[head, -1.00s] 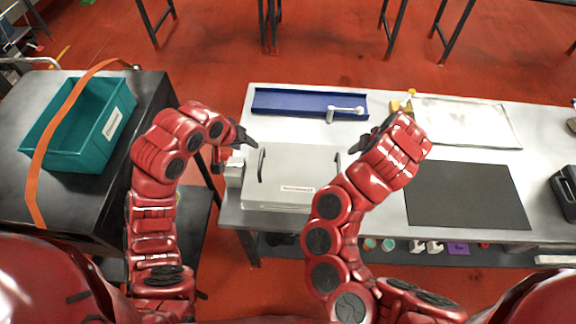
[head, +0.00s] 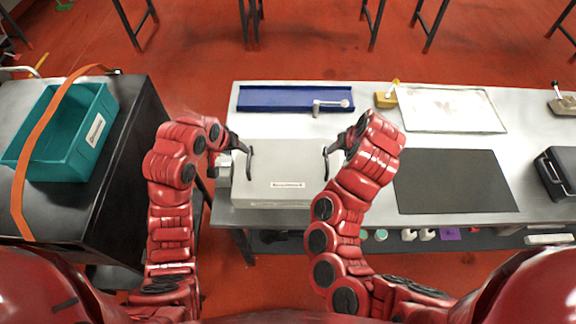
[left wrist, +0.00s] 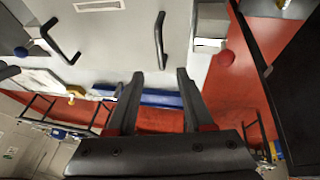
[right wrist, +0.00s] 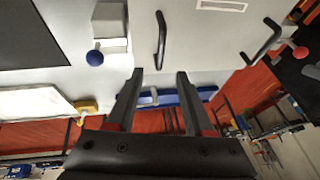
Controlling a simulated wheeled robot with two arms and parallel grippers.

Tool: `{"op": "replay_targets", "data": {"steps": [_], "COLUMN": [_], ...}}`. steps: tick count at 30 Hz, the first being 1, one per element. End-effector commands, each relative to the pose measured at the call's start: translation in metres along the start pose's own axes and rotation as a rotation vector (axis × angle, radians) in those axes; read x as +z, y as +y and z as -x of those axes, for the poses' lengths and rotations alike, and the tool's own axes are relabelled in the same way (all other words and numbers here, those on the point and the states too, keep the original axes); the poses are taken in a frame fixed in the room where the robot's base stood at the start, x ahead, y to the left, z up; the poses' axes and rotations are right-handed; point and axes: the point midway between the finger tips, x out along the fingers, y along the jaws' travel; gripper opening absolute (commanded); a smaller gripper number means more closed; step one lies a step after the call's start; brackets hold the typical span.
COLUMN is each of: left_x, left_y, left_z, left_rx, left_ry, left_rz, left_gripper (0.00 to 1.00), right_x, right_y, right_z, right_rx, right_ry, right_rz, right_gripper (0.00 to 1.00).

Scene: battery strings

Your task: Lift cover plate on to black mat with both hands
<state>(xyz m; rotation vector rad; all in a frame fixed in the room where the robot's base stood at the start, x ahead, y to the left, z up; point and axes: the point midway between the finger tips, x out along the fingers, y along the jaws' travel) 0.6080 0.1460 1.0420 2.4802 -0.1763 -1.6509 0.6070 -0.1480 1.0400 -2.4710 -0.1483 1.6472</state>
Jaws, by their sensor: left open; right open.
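The light grey cover plate (head: 282,168) lies flat on the metal table, with a white label and a black handle on its left and right sides. My left gripper (head: 238,144) is open at the left handle (head: 249,162); in the left wrist view that handle (left wrist: 160,40) lines up with the gap between the fingertips (left wrist: 160,73). My right gripper (head: 337,146) is open at the right handle (head: 326,164); the right wrist view shows the handle (right wrist: 160,40) in line with its gap (right wrist: 160,73). The black mat (head: 455,182) lies flat and bare to the right.
A blue tray (head: 290,97) lies behind the plate. A white-topped panel (head: 450,108) with a yellow item (head: 386,97) lies behind the mat. A black case (head: 558,172) stands right of the mat. A teal crate (head: 65,135) stands on the black table at left.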

Motion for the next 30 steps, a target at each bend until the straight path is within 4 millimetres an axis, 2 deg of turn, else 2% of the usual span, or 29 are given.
{"op": "replay_targets", "data": {"steps": [18,24,30], "left_x": [0.003,0.003,0.002], "left_y": [0.0,0.001,0.0], "left_z": [-0.1,-0.117,-0.123], "left_rx": [-0.002,0.0,0.0], "left_ry": [-0.01,-0.008,-0.004], "left_rz": [0.001,0.001,0.001], "left_gripper": [0.52,0.52,0.52], "right_x": [0.002,0.0,0.0], "right_y": [0.0,0.0,0.0], "right_z": [-0.1,-0.117,-0.123], "right_rx": [-0.002,-0.001,-0.002], "right_ry": [-0.005,-0.002,0.0], "right_rz": [0.001,0.001,0.0], "right_gripper": [0.52,0.52,0.52]}}
